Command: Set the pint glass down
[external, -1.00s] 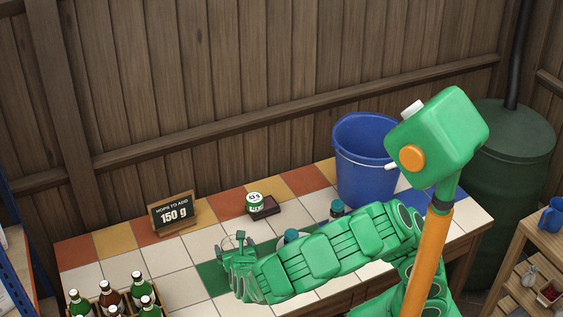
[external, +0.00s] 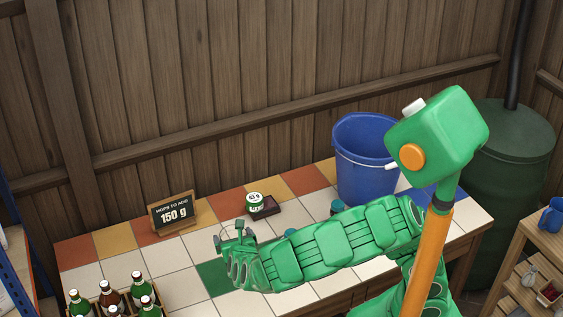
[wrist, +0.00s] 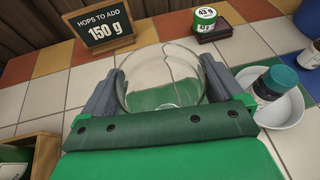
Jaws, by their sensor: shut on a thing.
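The clear pint glass (wrist: 160,78) is between the two grey fingers of my gripper (wrist: 160,92) in the wrist view. I look into it from above, and green shows through it. My gripper (external: 236,237) is shut on the glass. In the external view it is over the tiled counter, near a green tile (external: 214,279), and the glass is hard to make out there. I cannot tell whether its base touches the counter.
A hops sign (external: 172,213) and a tin on a dark scale (external: 262,205) stand at the back. Right of my gripper are a white bowl (wrist: 284,116) and teal-lidded jars (wrist: 277,79). A bottle crate (external: 118,294) is front left; a blue bucket (external: 363,165) is back right.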

